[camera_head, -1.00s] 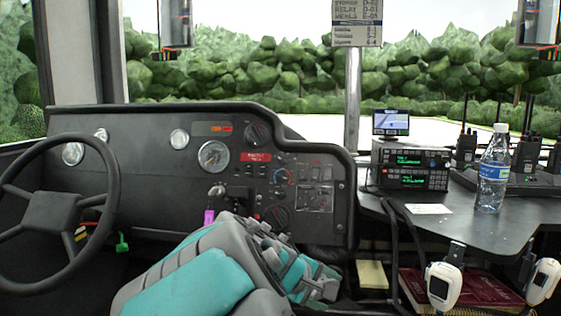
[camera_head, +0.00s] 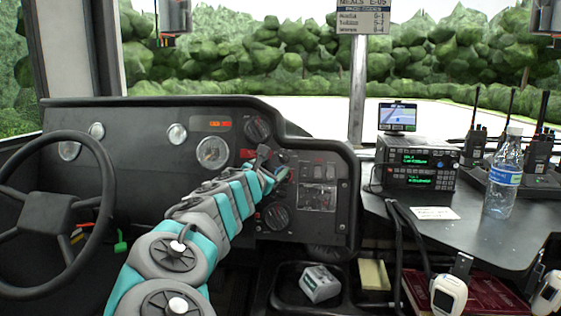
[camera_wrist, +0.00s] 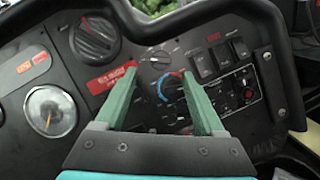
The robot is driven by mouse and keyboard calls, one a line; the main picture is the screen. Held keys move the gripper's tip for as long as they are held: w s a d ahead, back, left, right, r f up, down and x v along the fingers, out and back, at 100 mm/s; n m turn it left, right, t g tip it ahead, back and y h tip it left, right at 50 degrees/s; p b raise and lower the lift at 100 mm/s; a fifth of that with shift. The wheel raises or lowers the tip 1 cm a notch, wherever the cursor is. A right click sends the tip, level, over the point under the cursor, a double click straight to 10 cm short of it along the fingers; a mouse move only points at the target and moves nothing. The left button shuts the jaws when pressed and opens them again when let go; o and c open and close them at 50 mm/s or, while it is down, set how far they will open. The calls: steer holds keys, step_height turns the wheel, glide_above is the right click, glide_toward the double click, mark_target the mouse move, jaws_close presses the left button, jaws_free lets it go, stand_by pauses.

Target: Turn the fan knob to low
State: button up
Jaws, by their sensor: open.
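The black dashboard panel (camera_head: 330,222) carries several knobs. In the wrist view, a small dark knob (camera_wrist: 160,58) with white marks around it sits above a dial with a blue and red arc (camera_wrist: 172,86). A large round knob (camera_wrist: 95,36) is up and to the left. I cannot read which one is labelled fan. My gripper (camera_wrist: 160,74) is open and empty, its two green fingers pointing at the panel on either side of the small knob and dial area. In the head view, my gripper (camera_head: 270,165) is in front of the panel and hides part of it. Contact is not clear.
Another large knob (camera_head: 277,216) is lower on the panel. Rocker switches (camera_wrist: 220,56) lie right of the fingers. The steering wheel (camera_head: 50,215) is at left. A side desk (camera_head: 470,232) holds radios (camera_head: 418,166) and a bottle (camera_head: 503,180).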

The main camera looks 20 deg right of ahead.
mark_target(283, 159)
steer(key=shift+x, duration=2.25)
jaws_close()
